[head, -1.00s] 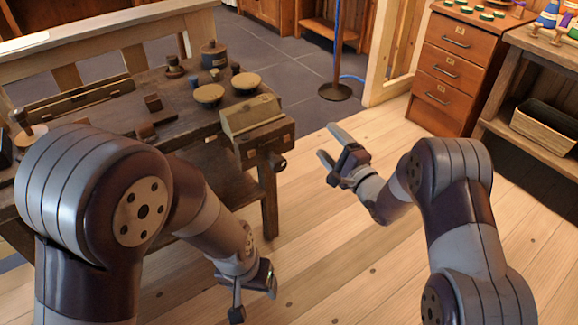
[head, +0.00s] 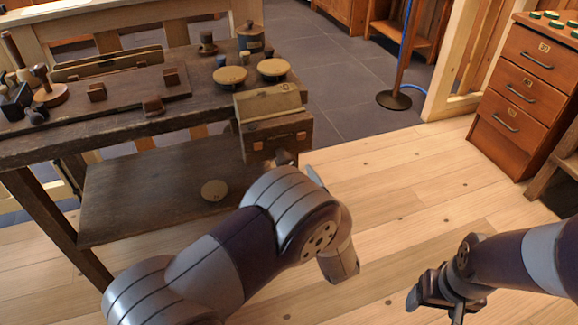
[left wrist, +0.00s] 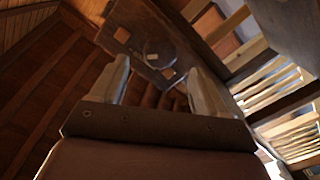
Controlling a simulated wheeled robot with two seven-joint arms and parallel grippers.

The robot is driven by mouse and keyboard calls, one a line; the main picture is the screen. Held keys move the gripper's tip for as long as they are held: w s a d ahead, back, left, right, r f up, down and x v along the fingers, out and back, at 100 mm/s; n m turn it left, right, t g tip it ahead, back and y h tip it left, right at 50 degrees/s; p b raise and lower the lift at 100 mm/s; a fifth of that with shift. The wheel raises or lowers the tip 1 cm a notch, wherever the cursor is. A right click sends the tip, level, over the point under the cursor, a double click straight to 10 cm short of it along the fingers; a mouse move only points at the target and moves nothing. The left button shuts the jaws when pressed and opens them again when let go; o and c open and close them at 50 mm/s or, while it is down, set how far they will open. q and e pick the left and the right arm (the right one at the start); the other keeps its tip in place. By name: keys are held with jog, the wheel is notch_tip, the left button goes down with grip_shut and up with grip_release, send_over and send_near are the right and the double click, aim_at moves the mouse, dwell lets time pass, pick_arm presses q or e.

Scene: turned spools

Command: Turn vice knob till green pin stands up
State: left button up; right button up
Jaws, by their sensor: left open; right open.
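The vice (head: 275,140) is a brown wooden block at the right end of the workbench, below a box with a slanted tan top (head: 270,103). Its dark knob (head: 285,157) shows on the front, partly hidden by my left arm. I cannot make out a green pin. My left gripper is mostly hidden behind its arm in the head view. In the left wrist view my left gripper (left wrist: 160,82) is open, its fingers pointing up towards a dark wooden part with square openings (left wrist: 150,42). My right gripper (head: 436,304) is open and empty, low at the right over the floor.
The workbench (head: 120,125) carries two round-topped spools (head: 230,75) (head: 272,68), a mallet (head: 47,90) and small blocks. A lower shelf (head: 130,205) holds a round disc (head: 214,190). A drawer cabinet (head: 525,90) stands right. The wooden floor between is clear.

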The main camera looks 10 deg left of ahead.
pick_arm(q)
jog(key=b+x, duration=0.1)
jog(key=x, duration=0.6)
jog(key=shift+w+a+b, duration=0.2)
jog(key=shift+w+b, duration=0.05)
jog(key=shift+b, duration=0.1)
jog(key=c, duration=1)
